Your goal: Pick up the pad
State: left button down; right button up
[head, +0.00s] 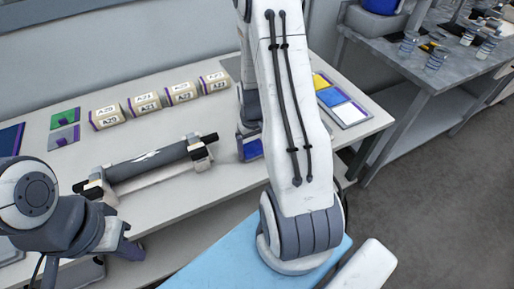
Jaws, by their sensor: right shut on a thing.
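A small blue pad (253,149) shows just below my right gripper (249,133), over the white table, partly hidden by the arm. My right gripper is shut on it, though its fingers are mostly hidden behind my large white arm link. I cannot tell whether the pad touches the table. A green pad (65,118) and a grey pad (64,137) lie one behind the other at the table's left. My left gripper (131,244) is low at the left, in front of the table's front edge and holding nothing visible. Its finger opening is not clear.
A dark roller on a stand (160,160) lies left of my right gripper. A tray with yellow, blue and white patches (345,112) is at the right. A grey bench (420,72) stands beyond, with open floor before it.

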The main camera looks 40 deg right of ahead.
aim_at(257, 147)
jog(key=r, duration=0.4)
jog(key=shift+s+d+b, duration=0.35)
jog(key=shift+s, duration=0.05)
jog(key=s+d+r, duration=0.5)
jog(key=s+r, duration=0.1)
jog(key=s, duration=0.3)
jog(key=shift+d+b, duration=0.35)
jog(key=shift+b, duration=0.1)
jog(key=shift+r, duration=0.1)
